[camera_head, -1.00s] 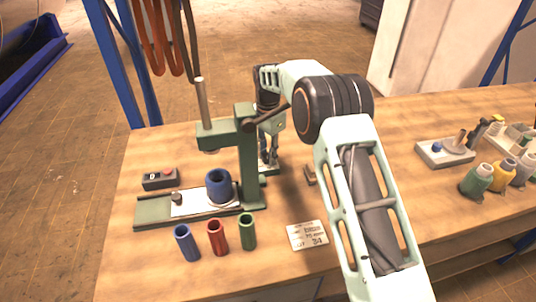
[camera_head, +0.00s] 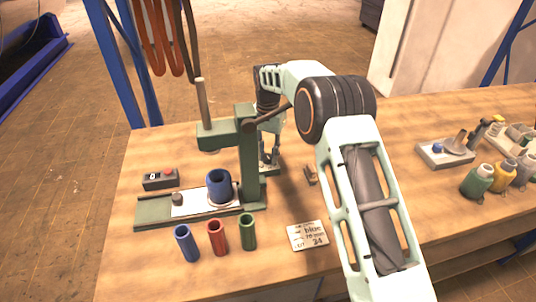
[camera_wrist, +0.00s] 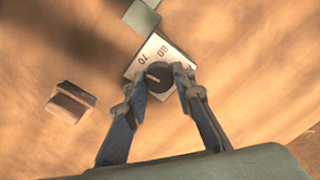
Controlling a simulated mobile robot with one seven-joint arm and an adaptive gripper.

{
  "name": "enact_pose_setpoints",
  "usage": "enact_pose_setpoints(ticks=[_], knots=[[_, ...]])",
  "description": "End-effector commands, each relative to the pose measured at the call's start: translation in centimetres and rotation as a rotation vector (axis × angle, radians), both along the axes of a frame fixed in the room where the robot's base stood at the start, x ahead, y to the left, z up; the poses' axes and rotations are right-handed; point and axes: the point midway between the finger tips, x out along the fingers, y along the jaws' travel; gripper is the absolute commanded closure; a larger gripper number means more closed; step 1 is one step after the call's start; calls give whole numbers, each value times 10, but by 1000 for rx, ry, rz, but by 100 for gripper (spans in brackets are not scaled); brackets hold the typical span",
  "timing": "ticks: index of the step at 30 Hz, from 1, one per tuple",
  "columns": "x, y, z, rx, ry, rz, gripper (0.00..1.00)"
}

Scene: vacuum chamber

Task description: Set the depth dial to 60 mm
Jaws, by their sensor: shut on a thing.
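The depth dial (camera_wrist: 158,78) is a dark round knob with a pale pointer line on a white scale plate (camera_wrist: 152,52). One number on the plate reads 70; the number beside it is hard to read. My gripper (camera_wrist: 160,82) is shut on the dial, one finger on each side. In the head view my gripper (camera_head: 268,157) is behind the green press (camera_head: 247,160), pointing down, and the dial is hidden there. A blue hollow cylinder (camera_head: 219,187) stands on the press's white plate (camera_head: 187,204).
Blue (camera_head: 186,243), red (camera_head: 217,238) and green (camera_head: 247,232) tubes stand in front of the press. A printed card (camera_head: 307,236) lies right of them. A control box (camera_head: 160,180) is at left. A small brown block (camera_wrist: 71,103) lies near my gripper. Spools (camera_head: 477,180) stand at right.

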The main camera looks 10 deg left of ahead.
Motion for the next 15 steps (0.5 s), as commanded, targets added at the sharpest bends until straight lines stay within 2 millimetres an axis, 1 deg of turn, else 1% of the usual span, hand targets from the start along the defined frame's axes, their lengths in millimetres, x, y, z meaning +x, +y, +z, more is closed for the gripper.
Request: enact_pose_setpoints(ticks=[6, 7, 11, 15], knots=[[-1, 1, 0, 0, 1, 0, 100], [-1, 1, 0, 0, 1, 0, 73], [-1, 1, 0, 0, 1, 0, 59], [0, 0, 0, 0, 1, -1, 59]])
